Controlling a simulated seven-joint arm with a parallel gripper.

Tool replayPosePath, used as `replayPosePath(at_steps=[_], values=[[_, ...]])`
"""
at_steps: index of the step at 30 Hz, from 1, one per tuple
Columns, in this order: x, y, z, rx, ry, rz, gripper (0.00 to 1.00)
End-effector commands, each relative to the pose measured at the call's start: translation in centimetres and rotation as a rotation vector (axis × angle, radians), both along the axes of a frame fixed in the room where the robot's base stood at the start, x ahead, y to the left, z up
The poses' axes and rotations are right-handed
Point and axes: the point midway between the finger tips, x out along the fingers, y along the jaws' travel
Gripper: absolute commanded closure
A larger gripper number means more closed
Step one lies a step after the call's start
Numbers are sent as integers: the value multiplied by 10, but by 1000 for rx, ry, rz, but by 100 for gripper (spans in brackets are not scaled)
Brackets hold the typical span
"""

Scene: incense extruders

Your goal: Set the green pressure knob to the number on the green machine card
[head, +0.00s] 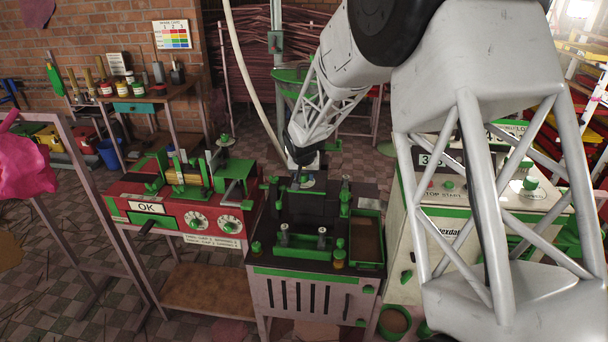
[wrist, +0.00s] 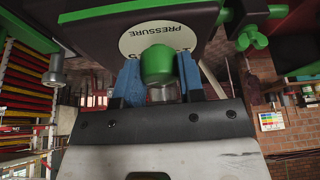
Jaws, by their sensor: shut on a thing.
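The green pressure knob (wrist: 157,64) stands in front of a white dial plate (wrist: 152,38) lettered PRESSURE in the wrist view. The two blue fingers of my gripper (wrist: 160,76) are on either side of the knob, shut on it. The dial's numbers are mostly hidden by the knob and fingers, so its setting cannot be read. In the head view my gripper (head: 303,160) is over the back of the dark-topped middle machine (head: 315,268), and the knob is hidden there. I cannot make out which card is the green machine card.
A red machine (head: 170,212) with an OK sign and two white dials stands to the left. A pale machine (head: 400,240) with a number display stands to the right, partly behind my arm. A colour chart (head: 172,34) hangs on the brick wall. A pink-draped frame (head: 85,190) is at the left.

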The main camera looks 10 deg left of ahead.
Motion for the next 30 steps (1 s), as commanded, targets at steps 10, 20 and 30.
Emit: replayPosePath(at_steps=[10, 20, 30], values=[[0, -1, 0, 1, -1, 186, 88], [1, -2, 1, 1, -1, 367, 88], [1, -2, 1, 1, -2, 557, 88]])
